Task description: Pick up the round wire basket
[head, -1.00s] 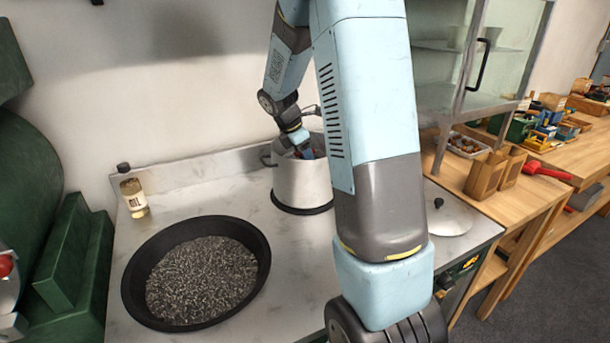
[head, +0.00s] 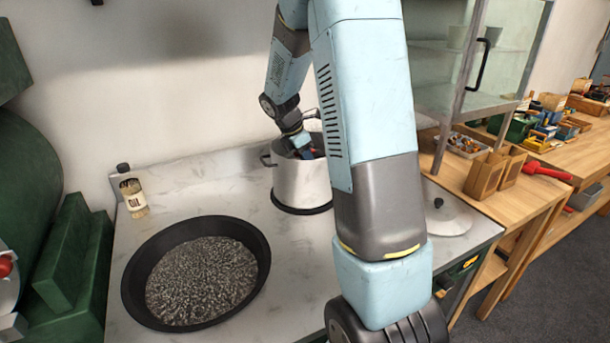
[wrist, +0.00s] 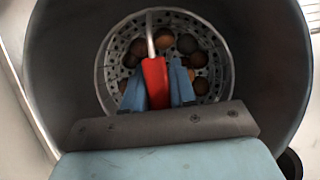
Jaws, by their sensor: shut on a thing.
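The round wire basket (wrist: 223,72) shows in the wrist view as a perforated metal round holding several brown chestnuts (wrist: 165,38). It sits down inside the tall steel pot (wrist: 60,65). A red handle (wrist: 155,82) on a metal stem rises from it. My gripper (wrist: 158,90) is shut on the red handle, with a blue finger on each side. In the head view the pot (head: 300,183) stands at the back of the counter, and my gripper reaches into its top. The basket is hidden there by the pot's wall.
A wide black pan (head: 262,270) of dark grains is at the front left of the steel counter (head: 200,190). A lid (head: 450,218) lies right of my arm. A glass-fronted cabinet (head: 480,60) stands at the back right.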

